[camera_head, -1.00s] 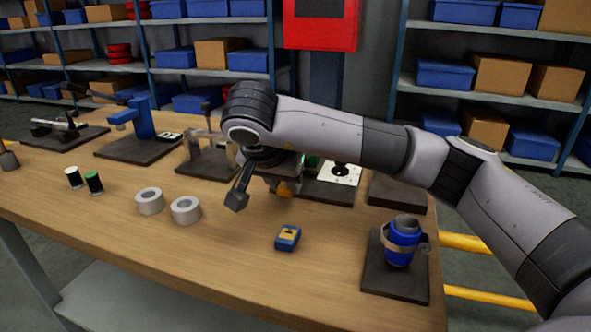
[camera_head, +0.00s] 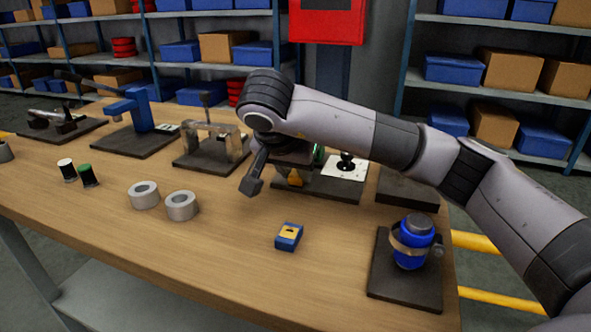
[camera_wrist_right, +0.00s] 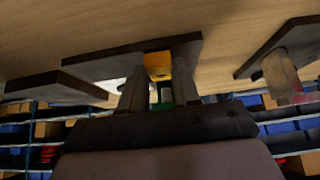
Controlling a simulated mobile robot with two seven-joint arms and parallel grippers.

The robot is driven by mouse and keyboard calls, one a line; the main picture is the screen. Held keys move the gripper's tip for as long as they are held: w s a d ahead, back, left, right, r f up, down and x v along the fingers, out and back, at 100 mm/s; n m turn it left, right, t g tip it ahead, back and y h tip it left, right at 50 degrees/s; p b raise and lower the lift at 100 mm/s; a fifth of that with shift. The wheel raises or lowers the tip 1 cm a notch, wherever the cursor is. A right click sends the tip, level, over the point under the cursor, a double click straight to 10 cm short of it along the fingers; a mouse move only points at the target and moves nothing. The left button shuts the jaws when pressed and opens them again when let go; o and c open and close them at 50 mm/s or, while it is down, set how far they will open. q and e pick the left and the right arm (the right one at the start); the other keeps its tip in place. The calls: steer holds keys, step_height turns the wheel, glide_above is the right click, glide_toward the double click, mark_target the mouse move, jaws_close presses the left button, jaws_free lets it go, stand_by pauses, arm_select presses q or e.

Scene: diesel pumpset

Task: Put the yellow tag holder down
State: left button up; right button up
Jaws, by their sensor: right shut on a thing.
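My right gripper (camera_head: 275,184) hangs over the middle of the table, and its arm comes in from the right. It is shut on the yellow tag holder (camera_head: 296,178), which shows as a small yellow piece by the finger. In the right wrist view the yellow tag holder (camera_wrist_right: 157,65) sits between the two fingertips (camera_wrist_right: 158,78), in front of a dark base plate (camera_wrist_right: 90,67). I cannot tell whether it touches the plate or the table. My left gripper is not in view.
A blue and yellow device (camera_head: 289,237) lies in front of the gripper. Two grey rolls (camera_head: 181,206) stand to its left. A blue bottle (camera_head: 411,243) stands on a dark plate at right. A clamp fixture (camera_head: 212,140) stands behind left. The front middle wood is clear.

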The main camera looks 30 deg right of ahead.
steer(key=shift+f, duration=0.1)
steer(key=o, duration=0.4)
steer(key=shift+f, duration=0.1)
steer(key=o, duration=0.4)
steer(key=shift+a+r, duration=0.1)
steer(key=shift+r, duration=0.4)
steer(key=shift+p+v, duration=1.95)
steer(key=shift+v, duration=3.75)
steer(key=shift+s+a, duration=0.1)
